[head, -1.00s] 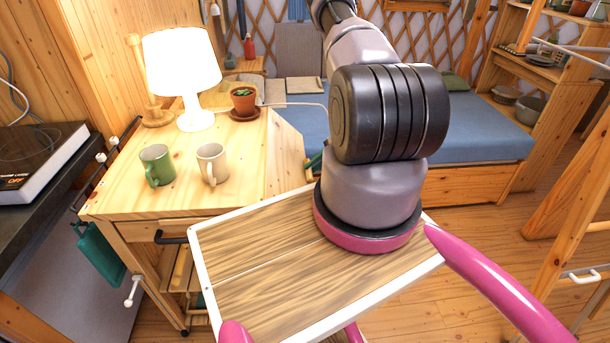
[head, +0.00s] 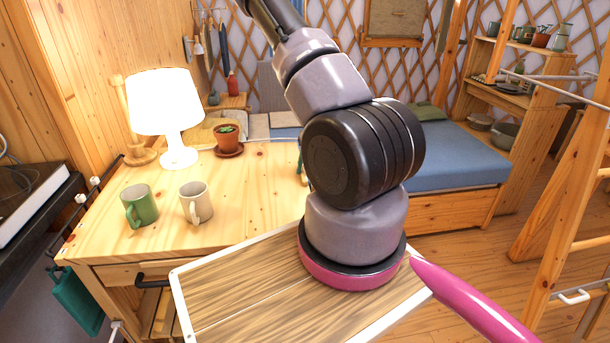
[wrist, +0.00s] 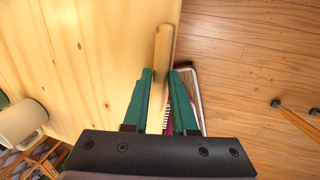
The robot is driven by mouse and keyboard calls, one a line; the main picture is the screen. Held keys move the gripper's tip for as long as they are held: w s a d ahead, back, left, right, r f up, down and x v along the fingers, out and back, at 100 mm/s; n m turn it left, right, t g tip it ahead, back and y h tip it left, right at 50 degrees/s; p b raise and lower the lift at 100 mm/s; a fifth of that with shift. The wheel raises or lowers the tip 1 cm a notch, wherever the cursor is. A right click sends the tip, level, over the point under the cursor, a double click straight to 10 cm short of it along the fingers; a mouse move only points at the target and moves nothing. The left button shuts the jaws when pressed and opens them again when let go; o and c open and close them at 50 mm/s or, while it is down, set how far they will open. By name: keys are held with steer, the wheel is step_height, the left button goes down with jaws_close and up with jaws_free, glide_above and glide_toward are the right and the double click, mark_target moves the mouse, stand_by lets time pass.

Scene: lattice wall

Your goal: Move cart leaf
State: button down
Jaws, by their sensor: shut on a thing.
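The pale wooden cart (head: 235,230) stands at the left in the head view, with its top flat. In the wrist view the cart top (wrist: 85,60) fills the left side. A narrow wooden strip, seemingly the edge of the cart leaf (wrist: 163,42), runs along the cart top's right edge. My gripper (wrist: 163,74) has green fingers on either side of this strip and is shut on it. In the head view my arm hides most of the gripper and the leaf, so I cannot tell the leaf's full angle.
On the cart top stand a green mug (head: 140,206), a white mug (head: 196,202), a lit lamp (head: 172,105) and a potted plant (head: 228,138). A blue bed (head: 455,160) lies behind. A wooden ladder (head: 575,190) stands at right. Open floor (head: 475,255) lies between.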

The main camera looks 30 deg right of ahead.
steer(key=shift+w+a+r, duration=0.25)
steer(key=shift+a+r, duration=0.25)
steer(key=shift+w+a, duration=0.1)
steer(key=c, duration=0.8)
jaws_free()
steer(key=shift+a, duration=0.1)
steer(key=shift+o, duration=0.2)
steer(key=shift+d, duration=0.25)
steer(key=v, duration=1.1)
